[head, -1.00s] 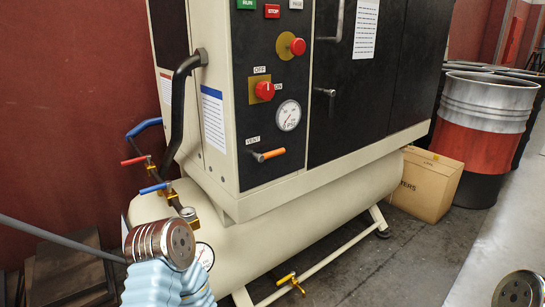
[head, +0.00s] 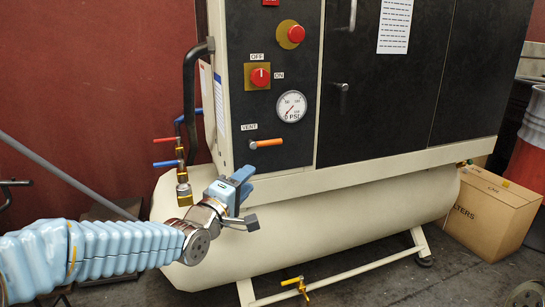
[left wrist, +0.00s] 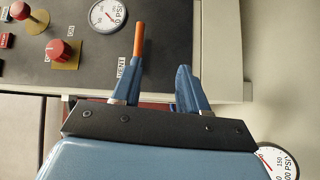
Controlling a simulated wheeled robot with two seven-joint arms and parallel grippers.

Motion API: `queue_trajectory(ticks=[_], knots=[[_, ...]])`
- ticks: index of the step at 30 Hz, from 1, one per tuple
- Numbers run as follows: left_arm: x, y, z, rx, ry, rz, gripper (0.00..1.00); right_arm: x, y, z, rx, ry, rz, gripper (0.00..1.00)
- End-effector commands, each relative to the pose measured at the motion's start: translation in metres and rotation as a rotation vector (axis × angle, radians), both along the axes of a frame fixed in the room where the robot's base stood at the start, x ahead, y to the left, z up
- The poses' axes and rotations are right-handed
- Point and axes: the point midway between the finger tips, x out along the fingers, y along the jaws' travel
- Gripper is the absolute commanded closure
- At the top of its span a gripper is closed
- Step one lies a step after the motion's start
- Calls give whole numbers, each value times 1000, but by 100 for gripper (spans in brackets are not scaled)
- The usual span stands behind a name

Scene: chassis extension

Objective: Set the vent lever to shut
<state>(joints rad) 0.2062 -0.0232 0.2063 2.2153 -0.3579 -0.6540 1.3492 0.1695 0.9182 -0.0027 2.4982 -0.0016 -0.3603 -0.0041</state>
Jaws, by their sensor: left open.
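The vent lever (head: 266,143) is an orange handle on the lower part of the black control panel, beside the VENT label (head: 249,127). It lies about level and points right in the head view. My left gripper (head: 248,199) is open and empty, below the lever and in front of the tank in the head view. In the left wrist view, the lever (left wrist: 139,40) shows just beyond the tip of one finger of my left gripper (left wrist: 161,68). Whether they touch cannot be told. My right gripper is not in view.
Above the lever are a pressure gauge (head: 291,106), a red rotary switch (head: 260,77) and a red button (head: 290,34). The cream tank (head: 340,212) runs below. Valves with red and blue handles (head: 167,163) stand left. A cardboard box (head: 490,213) sits right.

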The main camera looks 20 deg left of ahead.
Motion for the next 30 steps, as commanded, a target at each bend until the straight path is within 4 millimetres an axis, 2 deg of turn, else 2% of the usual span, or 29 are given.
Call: queue_trajectory(ticks=[1,3,7,21,25,30], knots=[[-4,2,15,-19,-35,1,57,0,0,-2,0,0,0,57],[-6,2,27,-39,-56,-3,57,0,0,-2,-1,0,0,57],[5,0,33,-48,-60,-3,57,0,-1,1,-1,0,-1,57],[102,-21,46,-47,-58,-4,57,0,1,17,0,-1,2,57],[118,-23,48,-46,-57,-3,57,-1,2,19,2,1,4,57],[126,-25,48,-45,-58,-3,57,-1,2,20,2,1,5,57]])
